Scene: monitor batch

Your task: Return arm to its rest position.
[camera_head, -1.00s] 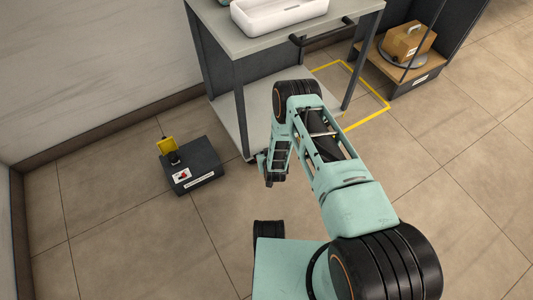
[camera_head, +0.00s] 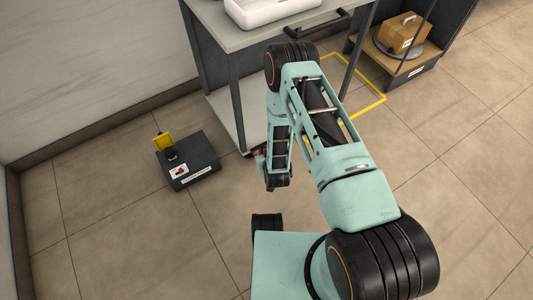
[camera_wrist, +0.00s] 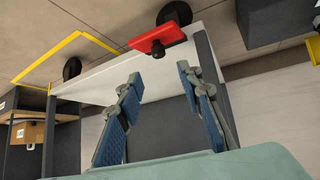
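My gripper (camera_wrist: 160,76) is open in the wrist view, its two blue-padded fingers spread with nothing between them. Beyond the fingertips is a red pedal-like piece (camera_wrist: 157,36) by a black caster, at the edge of the cart's pale lower shelf (camera_wrist: 100,82). The fingers appear apart from it. In the head view my arm is bent, with its elbow raised in front of the cart and its forearm hanging down. The gripper is mostly hidden there. A bit of red (camera_head: 260,155) shows beside my forearm near the cart's leg.
A grey cart (camera_head: 240,38) carrying a white basin (camera_head: 275,10) stands close behind my arm. Yellow floor tape (camera_head: 370,108) runs by it. A dark box with a yellow flap (camera_head: 188,160) sits left on the floor. A cardboard box (camera_head: 402,32) is on a shelf at right. Front-left floor is clear.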

